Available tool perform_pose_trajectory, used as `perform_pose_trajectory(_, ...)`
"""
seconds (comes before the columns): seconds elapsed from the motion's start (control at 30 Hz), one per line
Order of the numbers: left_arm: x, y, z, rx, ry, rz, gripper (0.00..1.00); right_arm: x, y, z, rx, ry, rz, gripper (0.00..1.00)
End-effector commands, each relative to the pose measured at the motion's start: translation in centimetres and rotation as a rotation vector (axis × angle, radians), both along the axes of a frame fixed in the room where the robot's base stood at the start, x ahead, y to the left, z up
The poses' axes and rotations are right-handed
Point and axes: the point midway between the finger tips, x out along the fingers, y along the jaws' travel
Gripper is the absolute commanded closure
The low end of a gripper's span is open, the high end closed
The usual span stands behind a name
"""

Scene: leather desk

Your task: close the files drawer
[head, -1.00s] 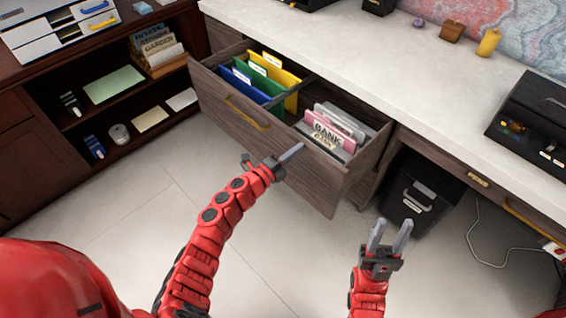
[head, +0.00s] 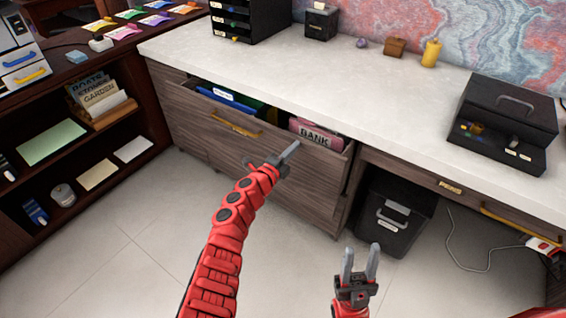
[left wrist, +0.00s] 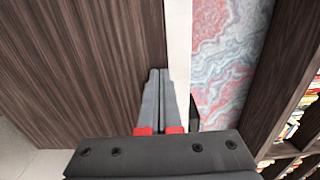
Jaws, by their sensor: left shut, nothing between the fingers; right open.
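The files drawer (head: 290,175) is a wide dark-wood drawer with a yellow handle (head: 236,124). It stands partly open under the white desktop. Inside I see a blue folder (head: 228,98), part of a green one and a pink BANK folder (head: 316,134). My left gripper (head: 284,158) is shut and empty, with its fingertips at the drawer front. In the left wrist view its closed fingers (left wrist: 158,100) point along a dark wood panel; whether they touch it I cannot tell. My right gripper (head: 360,265) is open and empty, low over the floor to the right.
A black bin (head: 396,215) stands on the floor right of the drawer. A dark shelf unit (head: 100,140) is at the left. The floor in front is clear.

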Motion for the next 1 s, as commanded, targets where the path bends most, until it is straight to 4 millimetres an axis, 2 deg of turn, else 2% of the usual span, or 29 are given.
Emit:
perform_pose_trajectory(0.03, 0.8, -0.7, -0.5, -0.005, -0.001, 0.001, 1.00, 0.0, 0.0, -1.5, 0.000, 0.000, 0.000, 0.58)
perform_pose_trajectory(0.1, 1.6, -1.5, -0.6, -0.004, -0.002, 0.000, 1.00, 0.0, 0.0, -2.6, 0.000, 0.000, 0.000, 0.58)
perform_pose_trajectory(0.4, 4.7, -3.9, -0.3, -0.007, -0.001, -0.001, 1.00, 0.0, 0.0, -6.3, 0.000, 0.000, 0.000, 0.58)
perform_pose_trajectory(0.63, 5.9, -4.8, -0.3, -0.002, 0.001, 0.001, 1.00, 0.0, 0.0, -7.5, 0.000, 0.000, 0.000, 0.58)
perform_pose_trajectory(1.0, 6.2, -5.2, 0.0, 0.000, 0.000, 0.000, 1.00, 0.0, 0.0, -7.7, 0.000, 0.000, 0.000, 0.58)
